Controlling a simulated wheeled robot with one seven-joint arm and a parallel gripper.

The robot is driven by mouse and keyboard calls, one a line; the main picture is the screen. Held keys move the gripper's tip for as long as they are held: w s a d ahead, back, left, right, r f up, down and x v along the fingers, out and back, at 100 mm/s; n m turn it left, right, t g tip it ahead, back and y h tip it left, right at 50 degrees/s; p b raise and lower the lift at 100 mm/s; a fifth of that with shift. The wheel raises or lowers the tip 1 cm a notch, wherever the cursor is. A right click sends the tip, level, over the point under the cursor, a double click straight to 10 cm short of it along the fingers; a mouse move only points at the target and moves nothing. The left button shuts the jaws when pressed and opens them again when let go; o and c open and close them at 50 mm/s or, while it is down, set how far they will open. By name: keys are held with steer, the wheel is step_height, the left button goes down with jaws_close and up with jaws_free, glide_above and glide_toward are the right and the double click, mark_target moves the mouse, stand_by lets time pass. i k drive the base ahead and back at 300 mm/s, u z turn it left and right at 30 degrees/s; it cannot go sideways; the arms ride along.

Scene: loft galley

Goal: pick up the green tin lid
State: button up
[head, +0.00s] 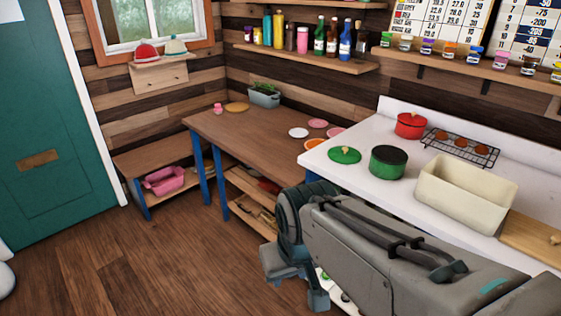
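The green tin lid (344,155) lies flat on the white counter near its left front edge, with a small light tan knob on top. A green pot (388,163) stands just right of it, apart from it. My gripper (296,284) hangs at the end of my grey arm, low in front of the counter and below its top. It is left of and nearer than the lid and does not touch it. The view does not show clearly whether its fingers are apart or hold anything.
A red pot (410,126), a wire rack (461,147) with round brown items and a cream bin (465,192) stand on the counter. A wooden board (533,238) lies at right. Left, a wooden table (240,133) holds small coloured discs. Floor at left is clear.

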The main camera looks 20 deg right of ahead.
mark_target(345, 155)
steer(key=u, duration=0.45)
steer(key=i, duration=1.45)
steer(key=z, duration=1.65)
steer(key=i, duration=0.9)
steer(key=z, duration=0.95)
